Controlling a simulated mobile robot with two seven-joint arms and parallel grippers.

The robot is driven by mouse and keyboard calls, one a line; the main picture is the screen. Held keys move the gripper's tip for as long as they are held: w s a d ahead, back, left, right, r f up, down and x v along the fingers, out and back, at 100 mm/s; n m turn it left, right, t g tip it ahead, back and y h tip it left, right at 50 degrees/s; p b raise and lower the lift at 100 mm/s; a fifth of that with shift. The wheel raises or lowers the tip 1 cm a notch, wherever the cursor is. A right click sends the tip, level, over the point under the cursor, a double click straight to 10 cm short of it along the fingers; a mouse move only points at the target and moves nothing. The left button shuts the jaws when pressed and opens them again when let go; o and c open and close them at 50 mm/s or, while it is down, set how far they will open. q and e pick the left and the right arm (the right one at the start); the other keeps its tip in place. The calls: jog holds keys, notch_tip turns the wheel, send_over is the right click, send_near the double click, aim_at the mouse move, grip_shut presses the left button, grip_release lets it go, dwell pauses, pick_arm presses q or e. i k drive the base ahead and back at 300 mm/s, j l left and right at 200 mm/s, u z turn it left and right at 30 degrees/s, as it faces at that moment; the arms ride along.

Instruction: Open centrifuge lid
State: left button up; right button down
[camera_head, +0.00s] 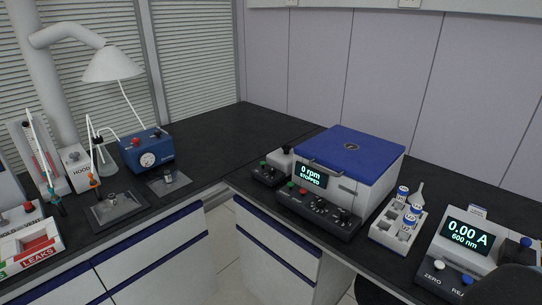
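The centrifuge (375,190) is a white box with a blue lid (350,146) on the black right-hand bench. The lid is down and looks closed. A grey handle bar (325,166) runs along the lid's front edge. A dark control panel (318,210) with knobs and a red button sits at the front. Its display (311,176) reads "0 rpm STOPPED". Neither of my grippers shows in this view.
Right of the centrifuge stand a rack (381,236) with blue-capped vials and a photometer (468,238) reading 0.00 A. A small knobbed device (269,174) stands left of it. A blue gauge unit (146,150) is on the left bench. Dark rounded shapes fill the lower right corner.

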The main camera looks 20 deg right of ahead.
aim_at(364, 158)
jog(key=z, duration=1.25)
